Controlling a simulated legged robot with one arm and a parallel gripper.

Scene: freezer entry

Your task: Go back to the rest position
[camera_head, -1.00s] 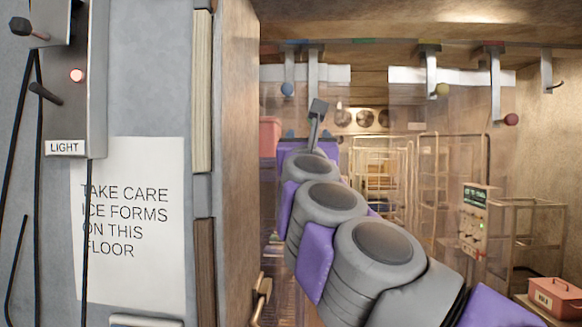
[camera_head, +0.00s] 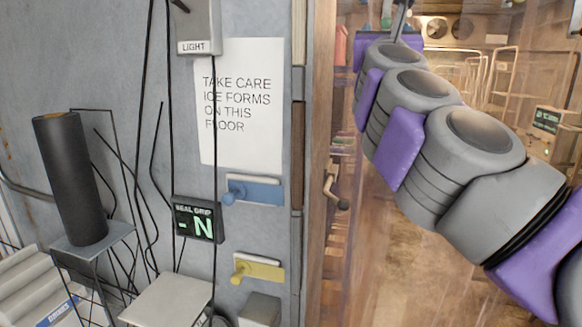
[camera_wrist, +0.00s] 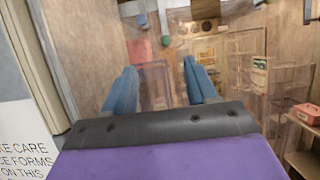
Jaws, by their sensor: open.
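My gripper (camera_wrist: 160,88) shows in the wrist view with its two blue fingers apart and nothing held between them. It points into the freezer doorway, where clear strip curtain hangs in front of it. In the head view my grey and purple arm reaches up the right side through the doorway. The gripper is at the top edge there and mostly hidden.
A wooden door edge (camera_head: 322,110) and a door handle (camera_head: 335,188) are left of my arm. The wall holds an ice warning sign (camera_head: 242,105), a blue latch (camera_head: 252,190), a yellow latch (camera_head: 257,268) and a display (camera_head: 198,220). A dark roll (camera_head: 70,175) stands at left.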

